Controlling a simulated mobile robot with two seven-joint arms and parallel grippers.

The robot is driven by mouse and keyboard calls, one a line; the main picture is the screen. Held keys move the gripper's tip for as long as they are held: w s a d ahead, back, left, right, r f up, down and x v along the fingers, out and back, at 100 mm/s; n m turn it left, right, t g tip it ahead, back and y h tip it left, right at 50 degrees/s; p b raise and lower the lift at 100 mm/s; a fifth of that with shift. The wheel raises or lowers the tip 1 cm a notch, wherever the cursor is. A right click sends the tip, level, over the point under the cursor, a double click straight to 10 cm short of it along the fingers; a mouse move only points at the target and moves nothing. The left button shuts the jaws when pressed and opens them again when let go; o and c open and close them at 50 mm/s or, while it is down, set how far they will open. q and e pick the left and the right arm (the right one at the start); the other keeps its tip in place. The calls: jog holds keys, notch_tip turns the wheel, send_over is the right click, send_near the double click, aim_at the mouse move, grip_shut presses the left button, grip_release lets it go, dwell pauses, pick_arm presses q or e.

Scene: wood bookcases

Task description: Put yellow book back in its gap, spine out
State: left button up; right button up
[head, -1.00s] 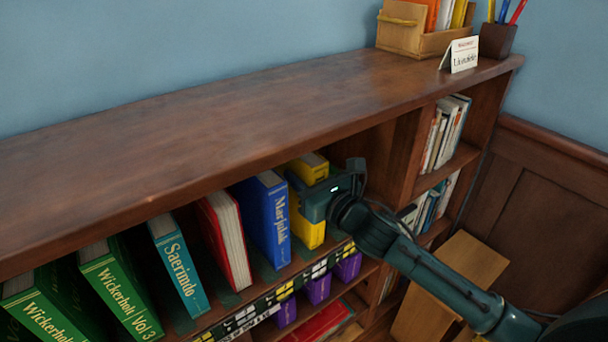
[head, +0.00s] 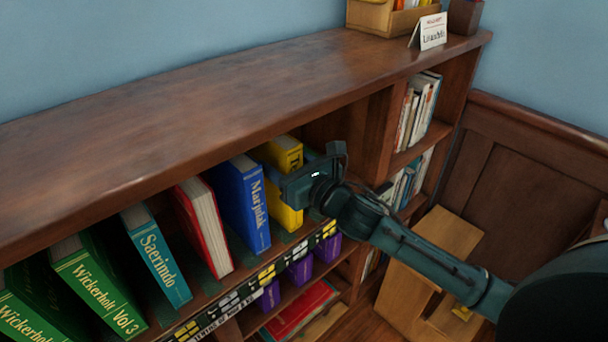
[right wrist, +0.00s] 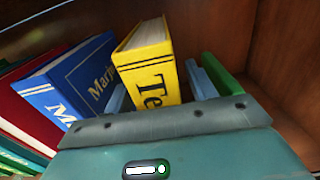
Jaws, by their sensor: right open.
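The yellow book (head: 285,153) stands upright on the upper shelf, just right of the blue Marjulak book (head: 243,205). Its spine faces out, and my right gripper hides the middle of it. In the right wrist view, the yellow book (right wrist: 150,75) shows its spine lettering, starting "Te". My right gripper (head: 297,177) is open in front of the spine. In the right wrist view, one finger shows at each side of the book, with a visible space on the right. My left gripper is not in view.
A red book (head: 204,226), a teal Saerindo book (head: 156,262) and green Wickerholt books (head: 98,285) stand further left. A green upright piece (right wrist: 222,76) shows right of the gripper. Above is the bookcase top (head: 190,95); purple items (head: 300,269) sit below.

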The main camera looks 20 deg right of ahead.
jog(key=b+v, duration=0.1)
jog(key=v, duration=0.8)
jog(key=s+a+f+n+g, duration=0.1)
jog(key=s+f+n, duration=0.4)
jog(key=n, duration=0.6)
jog(key=s+a+f+n+g+h, duration=0.1)
jog(key=s+a+f+n, duration=0.3)
jog(key=f+n, duration=0.5)
jog(key=s+a+f+n+g, duration=0.2)
jog(key=s+f+n, duration=0.4)
jog(key=n, duration=0.8)
jog(key=shift+f+g+h, duration=0.4)
jog(key=shift+f+g, duration=0.15)
jog(key=shift+g, duration=0.15)
jog(key=shift+s+a, duration=0.1)
